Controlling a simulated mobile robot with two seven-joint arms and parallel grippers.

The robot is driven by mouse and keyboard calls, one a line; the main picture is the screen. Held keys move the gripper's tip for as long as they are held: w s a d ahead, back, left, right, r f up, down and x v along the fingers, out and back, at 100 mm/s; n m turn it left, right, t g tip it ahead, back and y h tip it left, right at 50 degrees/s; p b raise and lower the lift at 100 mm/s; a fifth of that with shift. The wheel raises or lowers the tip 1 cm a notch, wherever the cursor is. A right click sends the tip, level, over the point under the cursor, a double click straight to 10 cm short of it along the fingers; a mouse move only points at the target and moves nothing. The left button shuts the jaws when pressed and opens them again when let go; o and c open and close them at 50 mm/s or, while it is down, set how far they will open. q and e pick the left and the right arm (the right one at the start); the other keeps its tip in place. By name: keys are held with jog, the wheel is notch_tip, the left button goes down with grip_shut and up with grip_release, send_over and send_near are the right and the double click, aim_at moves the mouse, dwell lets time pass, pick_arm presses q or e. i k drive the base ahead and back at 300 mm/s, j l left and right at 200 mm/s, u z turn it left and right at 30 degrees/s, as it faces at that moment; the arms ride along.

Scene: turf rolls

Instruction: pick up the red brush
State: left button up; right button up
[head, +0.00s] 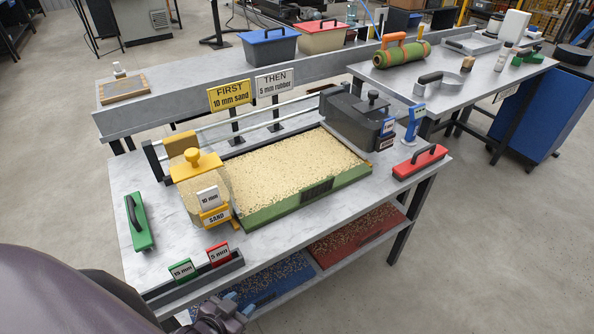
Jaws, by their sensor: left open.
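The red brush (420,162) lies on the right end of the near workbench (160,280), its dark handle on top. A similar green brush (139,224) lies at the bench's left end. My left gripper (228,312) shows only partly at the bottom edge, low in front of the bench. It is open and far from the red brush, to its lower left. Its fingertips are hard to make out. My right gripper is out of view.
A green-edged tray of pale sand (300,212) fills the bench middle, with the yellow sand hopper (203,190) left of it and a dark hopper (355,122) at its back right. A blue gauge (413,122) stands behind the red brush. Bare bench surrounds the brush's front.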

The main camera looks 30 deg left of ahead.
aim_at(422, 158)
jog(key=i+l, duration=1.1)
jog(key=i+l+u, duration=0.15)
jog(key=i+l, duration=0.95)
